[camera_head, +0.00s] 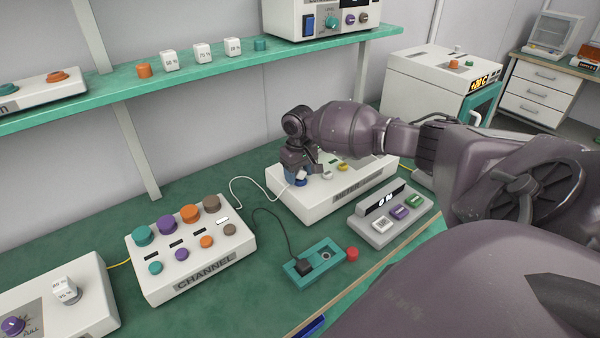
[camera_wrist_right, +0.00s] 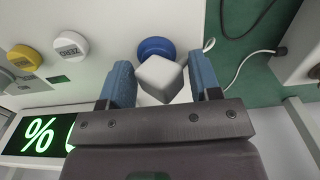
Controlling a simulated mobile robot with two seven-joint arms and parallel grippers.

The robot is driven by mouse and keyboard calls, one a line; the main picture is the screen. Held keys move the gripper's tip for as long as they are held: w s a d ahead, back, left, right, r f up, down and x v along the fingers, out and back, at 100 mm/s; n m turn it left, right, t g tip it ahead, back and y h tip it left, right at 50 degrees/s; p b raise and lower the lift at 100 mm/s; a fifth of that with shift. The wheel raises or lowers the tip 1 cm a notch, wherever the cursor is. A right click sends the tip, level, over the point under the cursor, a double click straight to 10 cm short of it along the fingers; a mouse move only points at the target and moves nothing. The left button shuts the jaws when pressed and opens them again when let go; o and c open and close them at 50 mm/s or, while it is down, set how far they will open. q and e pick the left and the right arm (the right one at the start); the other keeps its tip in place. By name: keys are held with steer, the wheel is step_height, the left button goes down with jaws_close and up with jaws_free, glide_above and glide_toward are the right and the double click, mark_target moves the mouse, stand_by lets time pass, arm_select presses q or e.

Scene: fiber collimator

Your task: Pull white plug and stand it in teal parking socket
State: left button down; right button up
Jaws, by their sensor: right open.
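The white plug (camera_wrist_right: 160,78) is a white block in front of a round blue socket (camera_wrist_right: 157,47) on the METER box (camera_head: 335,205). In the head view the plug (camera_head: 301,177) is mostly hidden by my right gripper (camera_head: 302,174). My right gripper (camera_wrist_right: 166,84) is open, its two blue fingers on either side of the plug, with a gap visible on the right side. The teal parking block (camera_head: 312,265) lies on the bench in front; a black plug (camera_head: 299,268) stands in its left part, and a round socket (camera_head: 326,255) at its right is empty. My left gripper is not in view.
A white cable (camera_head: 236,181) loops left of the METER box. The CHANNEL box (camera_head: 190,247) stands left of the parking block. A red button (camera_head: 352,254) and a grey button unit (camera_head: 391,214) are to its right. A teal shelf (camera_head: 185,72) runs above.

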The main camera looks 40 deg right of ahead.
steer(key=shift+p, duration=0.3)
steer(key=c, duration=0.9)
steer(key=shift+r, duration=0.15)
